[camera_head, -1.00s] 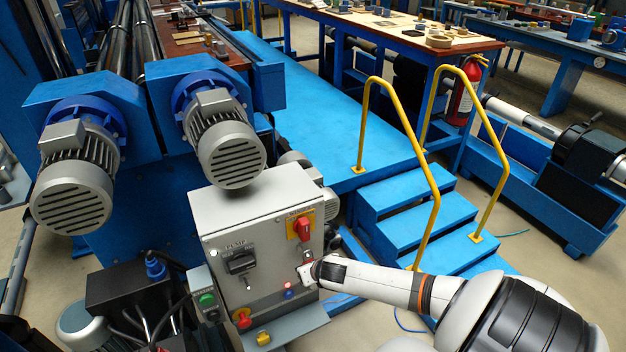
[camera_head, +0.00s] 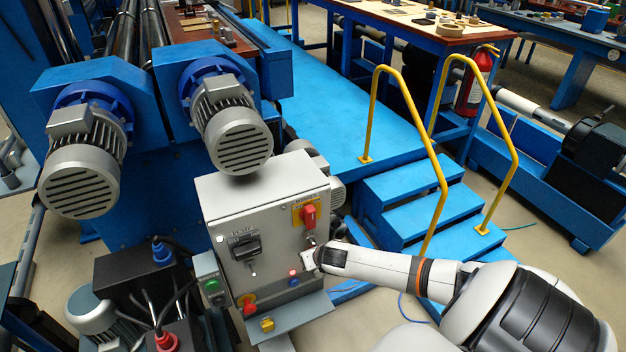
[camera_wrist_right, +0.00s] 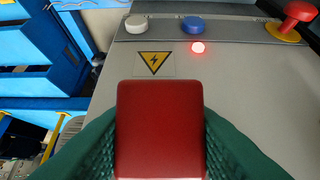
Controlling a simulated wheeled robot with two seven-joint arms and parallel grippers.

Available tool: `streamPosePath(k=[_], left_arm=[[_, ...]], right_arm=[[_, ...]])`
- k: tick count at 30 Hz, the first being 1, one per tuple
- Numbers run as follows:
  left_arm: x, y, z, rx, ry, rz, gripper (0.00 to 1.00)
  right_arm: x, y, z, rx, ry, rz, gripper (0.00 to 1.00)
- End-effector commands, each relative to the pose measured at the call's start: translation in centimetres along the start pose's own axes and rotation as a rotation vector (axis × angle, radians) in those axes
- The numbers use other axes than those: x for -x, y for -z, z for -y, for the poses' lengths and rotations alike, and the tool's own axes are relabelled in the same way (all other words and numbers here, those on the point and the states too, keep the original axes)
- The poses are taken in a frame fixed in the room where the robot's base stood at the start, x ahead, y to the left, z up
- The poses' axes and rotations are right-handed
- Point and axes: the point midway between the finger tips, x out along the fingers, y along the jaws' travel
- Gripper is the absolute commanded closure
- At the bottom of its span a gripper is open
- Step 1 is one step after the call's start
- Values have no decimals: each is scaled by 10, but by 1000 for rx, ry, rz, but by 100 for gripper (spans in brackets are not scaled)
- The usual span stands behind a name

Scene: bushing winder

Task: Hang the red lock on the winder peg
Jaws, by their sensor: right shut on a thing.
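The red lock (camera_wrist_right: 160,128) fills the lower middle of the right wrist view, its flat red face toward the camera. My right gripper (camera_wrist_right: 160,150) is shut on it, with dark green finger pads on both sides. In the head view my right gripper (camera_head: 309,260) is at the right side of the grey control box's (camera_head: 262,230) front face, below the red rotary handle (camera_head: 309,216). The lock is too small to make out clearly there. I cannot pick out the winder peg for certain in either view. My left gripper is not in view.
The box front carries a black pump switch (camera_head: 244,247), a lit red lamp (camera_head: 293,272) and a red emergency button (camera_head: 250,306). Two motors (camera_head: 235,135) stand behind it. Blue steps (camera_head: 410,205) with yellow rails (camera_head: 440,190) are to the right.

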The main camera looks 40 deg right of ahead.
Motion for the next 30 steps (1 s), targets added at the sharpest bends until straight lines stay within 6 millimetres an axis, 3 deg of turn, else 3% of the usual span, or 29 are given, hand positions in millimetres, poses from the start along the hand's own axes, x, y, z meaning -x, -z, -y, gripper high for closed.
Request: streamPosePath(k=[2, 3, 7, 19, 30], left_arm=[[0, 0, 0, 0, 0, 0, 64], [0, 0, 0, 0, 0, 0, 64], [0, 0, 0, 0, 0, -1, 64], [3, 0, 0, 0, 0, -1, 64], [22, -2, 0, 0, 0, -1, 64]], right_arm=[[0, 0, 0, 0, 0, -1, 88], [0, 0, 0, 0, 0, -1, 61], [0, 0, 0, 0, 0, 0, 39], [9, 0, -1, 2, 0, 1, 38], [83, 1, -1, 6, 0, 2, 38]])
